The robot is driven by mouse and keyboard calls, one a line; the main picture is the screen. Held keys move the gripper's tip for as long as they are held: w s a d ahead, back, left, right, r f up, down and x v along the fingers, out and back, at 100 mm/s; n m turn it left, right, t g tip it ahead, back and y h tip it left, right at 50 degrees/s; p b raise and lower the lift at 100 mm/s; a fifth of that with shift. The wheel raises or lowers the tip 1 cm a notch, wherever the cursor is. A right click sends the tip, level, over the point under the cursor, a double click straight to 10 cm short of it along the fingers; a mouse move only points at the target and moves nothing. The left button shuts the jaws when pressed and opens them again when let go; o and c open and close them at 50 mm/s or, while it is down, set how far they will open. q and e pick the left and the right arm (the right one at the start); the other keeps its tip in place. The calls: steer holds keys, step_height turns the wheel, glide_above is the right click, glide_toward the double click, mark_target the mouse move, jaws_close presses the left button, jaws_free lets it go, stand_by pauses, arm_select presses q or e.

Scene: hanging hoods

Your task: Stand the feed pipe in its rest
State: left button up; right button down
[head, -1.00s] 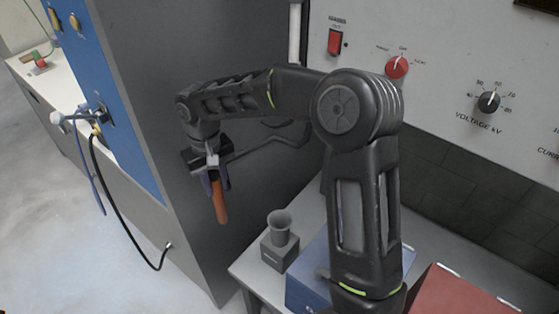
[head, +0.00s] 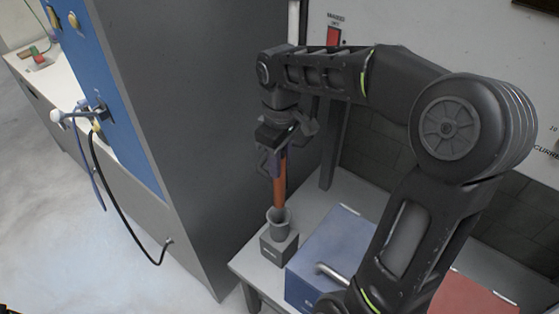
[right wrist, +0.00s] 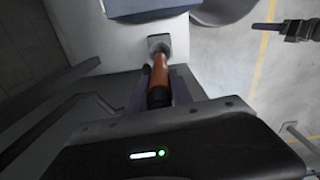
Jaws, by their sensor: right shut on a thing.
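The feed pipe (head: 279,186) is an orange-brown rod. My right gripper (head: 273,163) is shut on its upper part and holds it nearly upright. The rest (head: 279,243) is a grey block with a flared cup on top, at the left end of the bench. The pipe's lower end overlaps the cup mouth in the head view; I cannot tell how deep it is. In the right wrist view the pipe (right wrist: 159,80) runs from the gripper toward the rest (right wrist: 158,42).
A blue box (head: 335,250) stands close to the right of the rest, with a red box (head: 480,292) further right. A tall grey cabinet (head: 200,110) rises to the left. A panel wall stands behind the bench.

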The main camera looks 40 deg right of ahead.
mark_target(280, 203)
steer(key=shift+f, duration=0.1)
step_height(280, 203, down, 3)
steer(key=b, duration=0.3)
steer(key=shift+f, duration=0.1)
stand_by(1.2)
steer(key=shift+f, duration=0.1)
steer(key=shift+f+b, duration=1.8)
steer(key=shift+f, duration=0.85)
steer(key=shift+f+b, duration=2.35)
steer(key=shift+f, duration=1)
